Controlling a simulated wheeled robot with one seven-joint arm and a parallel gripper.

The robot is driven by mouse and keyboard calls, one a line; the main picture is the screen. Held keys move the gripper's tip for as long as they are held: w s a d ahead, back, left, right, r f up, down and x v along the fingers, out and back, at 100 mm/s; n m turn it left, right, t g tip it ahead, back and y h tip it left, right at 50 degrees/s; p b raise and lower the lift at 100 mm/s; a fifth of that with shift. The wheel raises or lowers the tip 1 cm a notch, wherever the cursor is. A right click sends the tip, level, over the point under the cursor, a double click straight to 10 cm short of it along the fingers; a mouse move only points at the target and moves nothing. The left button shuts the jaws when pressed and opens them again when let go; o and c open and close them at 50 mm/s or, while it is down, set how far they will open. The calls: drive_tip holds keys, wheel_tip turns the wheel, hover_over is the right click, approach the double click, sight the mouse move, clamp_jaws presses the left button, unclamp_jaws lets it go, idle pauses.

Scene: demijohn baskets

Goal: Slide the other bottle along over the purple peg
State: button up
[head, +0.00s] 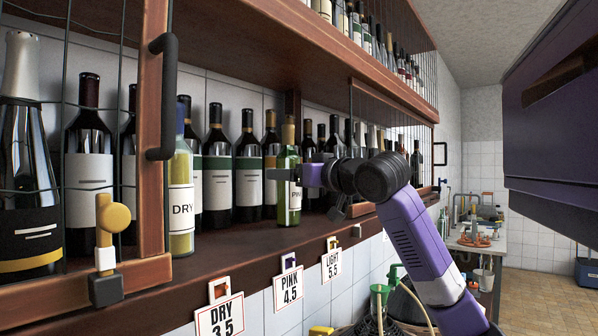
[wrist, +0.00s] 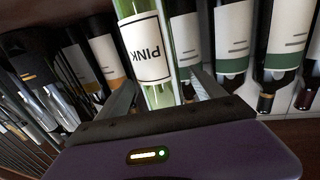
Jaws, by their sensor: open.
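The green bottle labelled PINK (head: 288,194) stands upright on the shelf; it also shows in the wrist view (wrist: 152,60). My gripper (head: 297,173) is at its label height, with open fingers (wrist: 162,92) on either side of it. I cannot tell whether they touch it. The pale yellow bottle labelled DRY (head: 181,205) stands further left, beside the wooden door frame. The purple peg (head: 290,262) is on the shelf's front edge at the PINK 4.5 tag (head: 288,286). In the head view, the PINK bottle appears roughly above this peg.
Dark wine bottles (head: 248,170) stand in a row close behind. A DRY 3.5 tag (head: 220,318) and a LIGHT 5.5 tag (head: 332,264) hang from the shelf edge (head: 190,285). A wire-mesh door with a black handle (head: 164,95) is at left. Some shelf is bare between the DRY and PINK bottles.

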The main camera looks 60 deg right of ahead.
drive_tip(key=p+x, duration=0.1)
drive_tip(key=x, duration=0.3)
clamp_jaws()
drive_tip(key=shift+r, duration=0.15)
